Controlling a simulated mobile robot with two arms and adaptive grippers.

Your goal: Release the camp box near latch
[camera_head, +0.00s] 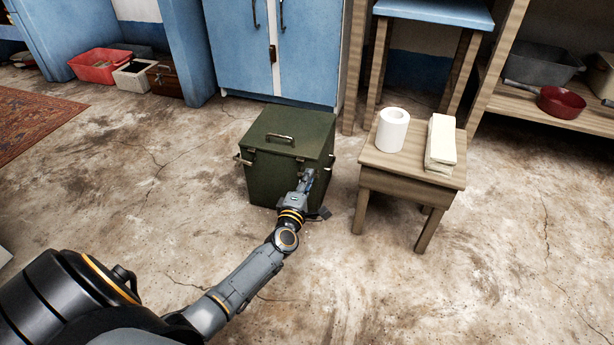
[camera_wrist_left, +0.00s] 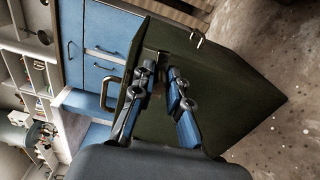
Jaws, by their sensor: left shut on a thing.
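The dark green camp box (camera_head: 272,182) stands on the floor with its lid down and a metal handle (camera_head: 279,138) on top. My left gripper (camera_head: 308,176) is at the upper front face of the box, toward its right side. In the left wrist view its fingers (camera_wrist_left: 161,70) close in at the box face (camera_wrist_left: 215,105), just below the lid edge. The gripper is shut on the near latch, which the fingers mostly hide. Another latch (camera_head: 241,160) sticks out at the left side of the box. My right gripper is not in view.
A small wooden stool (camera_head: 408,172) with a white roll (camera_head: 392,130) and a white stack (camera_head: 441,140) stands close to the right of the box. A blue cabinet (camera_head: 275,50) is behind it. The floor in front and left is clear.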

